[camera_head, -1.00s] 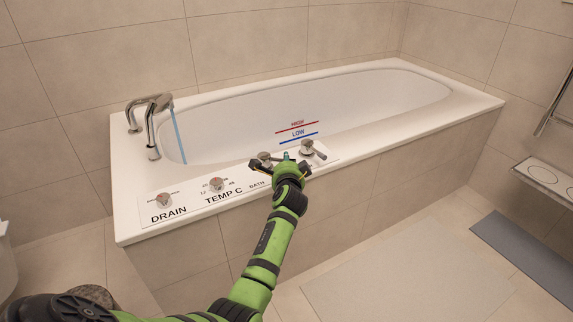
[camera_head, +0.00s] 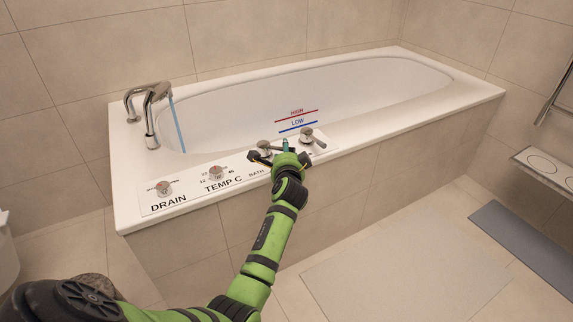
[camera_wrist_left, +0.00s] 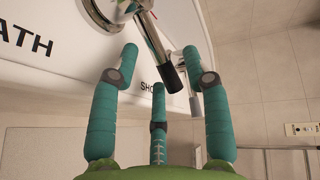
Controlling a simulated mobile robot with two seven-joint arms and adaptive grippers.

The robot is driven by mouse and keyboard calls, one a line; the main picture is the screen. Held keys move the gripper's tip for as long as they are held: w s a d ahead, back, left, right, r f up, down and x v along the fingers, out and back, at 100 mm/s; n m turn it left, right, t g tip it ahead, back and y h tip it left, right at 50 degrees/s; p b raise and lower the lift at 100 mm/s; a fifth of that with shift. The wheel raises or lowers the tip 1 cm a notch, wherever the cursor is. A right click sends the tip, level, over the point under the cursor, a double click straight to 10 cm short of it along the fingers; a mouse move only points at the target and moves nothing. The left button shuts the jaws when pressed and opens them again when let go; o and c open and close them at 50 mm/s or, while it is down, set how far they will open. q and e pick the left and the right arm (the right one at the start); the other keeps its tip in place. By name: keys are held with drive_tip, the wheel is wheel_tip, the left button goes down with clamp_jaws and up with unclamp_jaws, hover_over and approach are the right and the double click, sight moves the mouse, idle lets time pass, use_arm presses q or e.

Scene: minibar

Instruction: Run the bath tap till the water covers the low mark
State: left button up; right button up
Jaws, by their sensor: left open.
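The white bathtub (camera_head: 395,127) stands against the tiled wall. A chrome spout (camera_head: 151,112) at its left end pours a thin blue water stream (camera_head: 177,125) into it. The red HIGH and blue LOW (camera_head: 297,128) marks show on the inner wall; I cannot make out the water surface. My left gripper (camera_head: 288,150) is open at the rim, by the bath tap (camera_head: 265,147) and a second lever (camera_head: 313,137) to its right. In the left wrist view, a chrome lever (camera_wrist_left: 153,43) with a dark tip lies between the spread fingers (camera_wrist_left: 160,52); contact is unclear. My right gripper is out of view.
The drain knob (camera_head: 164,187) and temperature knob (camera_head: 216,172) sit on the rim's left part. A pale mat (camera_head: 400,265) and a grey mat (camera_head: 525,240) lie on the floor. A bench with a rail (camera_head: 550,172) stands at the right.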

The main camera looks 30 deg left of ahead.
use_arm(q)
drive_tip(key=v, duration=1)
idle(7.0)
